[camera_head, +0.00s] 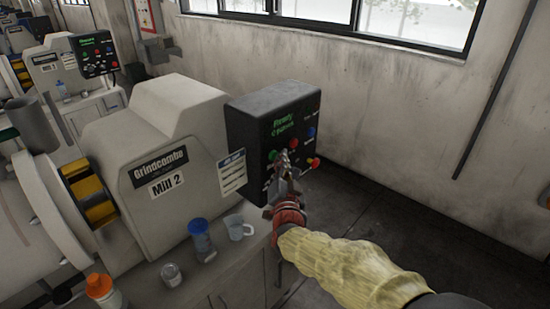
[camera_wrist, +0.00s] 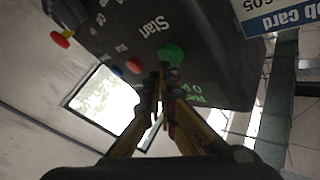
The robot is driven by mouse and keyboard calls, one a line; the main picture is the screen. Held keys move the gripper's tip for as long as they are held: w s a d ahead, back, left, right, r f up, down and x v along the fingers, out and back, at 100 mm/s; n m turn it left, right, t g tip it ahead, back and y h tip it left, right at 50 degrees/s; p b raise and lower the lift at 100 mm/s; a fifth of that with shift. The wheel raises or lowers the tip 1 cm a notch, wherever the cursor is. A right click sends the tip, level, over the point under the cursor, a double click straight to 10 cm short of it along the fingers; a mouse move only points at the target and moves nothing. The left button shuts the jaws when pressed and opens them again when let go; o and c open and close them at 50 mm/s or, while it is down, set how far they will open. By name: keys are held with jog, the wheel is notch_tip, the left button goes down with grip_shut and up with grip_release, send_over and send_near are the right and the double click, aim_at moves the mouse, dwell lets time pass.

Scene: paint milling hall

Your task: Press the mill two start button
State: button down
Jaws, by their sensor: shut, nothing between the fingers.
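The Mill 2 machine (camera_head: 150,115) has a dark control box (camera_head: 250,130) on its right end, with green display text and coloured buttons. In the wrist view, a round green button (camera_wrist: 172,52) sits beside the word "Start" on this box (camera_wrist: 215,65). My gripper (camera_head: 284,163) is in front of the box's button face and hides part of it. In the wrist view my gripper (camera_wrist: 162,80) is shut and empty, its tips close to the green button. I cannot tell whether they touch it.
A red button (camera_wrist: 133,66) and a blue button (camera_wrist: 117,72) lie beside the green one. A blue-labelled container (camera_head: 201,240) and a clear mug (camera_head: 238,227) stand below the box. Open floor (camera_head: 350,195) lies right.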

jog(key=shift+w+a+b, duration=0.3)
jog(key=shift+a+b, duration=0.05)
jog(key=shift+a, duration=0.05)
dwell(0.8)
jog(key=shift+s+d, duration=0.1)
jog(key=shift+s+d+b, duration=0.4)
jog(key=shift+s+d, duration=0.05)
jog(key=shift+d, duration=0.15)
jog(key=shift+s+d+b, duration=0.45)
jog(key=shift+s+d, duration=0.35)
jog(key=shift+d, duration=0.2)
jog(key=shift+s+d+b, duration=0.45)
jog(key=shift+s+d, duration=0.3)
jog(key=shift+d, duration=0.25)
